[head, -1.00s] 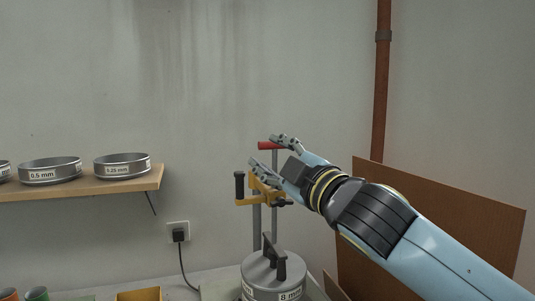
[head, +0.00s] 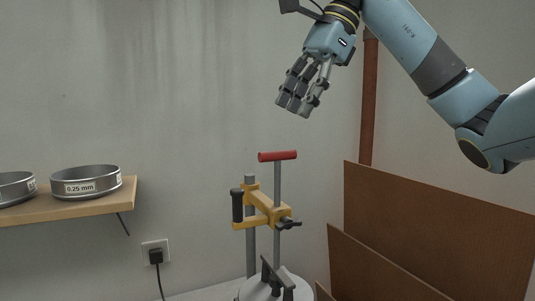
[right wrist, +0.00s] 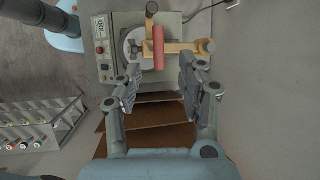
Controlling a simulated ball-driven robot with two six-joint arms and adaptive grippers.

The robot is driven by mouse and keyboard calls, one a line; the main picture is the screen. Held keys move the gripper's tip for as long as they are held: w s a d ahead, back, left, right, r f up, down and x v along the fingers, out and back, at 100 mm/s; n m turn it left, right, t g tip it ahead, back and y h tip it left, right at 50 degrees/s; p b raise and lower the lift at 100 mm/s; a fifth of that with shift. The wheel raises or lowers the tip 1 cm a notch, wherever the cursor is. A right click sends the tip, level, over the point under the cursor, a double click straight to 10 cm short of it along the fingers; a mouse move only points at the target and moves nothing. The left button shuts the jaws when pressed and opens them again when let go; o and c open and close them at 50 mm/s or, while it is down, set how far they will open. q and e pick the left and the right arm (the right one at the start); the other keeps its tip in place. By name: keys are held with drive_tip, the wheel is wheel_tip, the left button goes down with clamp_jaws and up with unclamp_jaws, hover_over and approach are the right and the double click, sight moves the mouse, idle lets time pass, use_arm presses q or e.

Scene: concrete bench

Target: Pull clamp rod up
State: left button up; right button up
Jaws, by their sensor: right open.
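The clamp rod (head: 277,184) is a thin grey upright rod with a red crossbar handle (head: 277,156) on top. It passes through a yellow clamp bracket (head: 268,214) on a grey post (head: 250,262). The rod's lower end is near the lid of a sieve stack (head: 251,291) at the bottom edge. My right gripper (head: 294,110) hangs above the red handle, fingers pointing down, open and empty, clear of it. In the right wrist view the red handle (right wrist: 158,47) shows beyond the gap between the open fingers. My left gripper is out of view.
A wooden shelf (head: 76,208) with sieves (head: 87,182) is on the left wall. A plug (head: 155,256) is in a wall socket. Brown boards (head: 440,225) lean at the right. In the right wrist view a control box (right wrist: 101,40) stands left of the handle.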

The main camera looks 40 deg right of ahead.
sight(276, 155)
drive_tip(key=b+x, duration=0.1)
drive_tip(key=x, duration=0.2)
drive_tip(key=b+x, duration=0.1)
drive_tip(key=x, duration=0.2)
drive_tip(key=b+x, duration=0.1)
drive_tip(key=x, duration=0.2)
drive_tip(key=shift+s+d+f, duration=0.15)
drive_tip(key=shift+d, duration=0.2)
drive_tip(key=shift+a+f+b, duration=0.25)
drive_tip(key=shift+f+b, duration=0.1)
drive_tip(key=shift+f, duration=0.25)
drive_tip(key=shift+w, duration=0.2)
drive_tip(key=shift+c, duration=0.5)
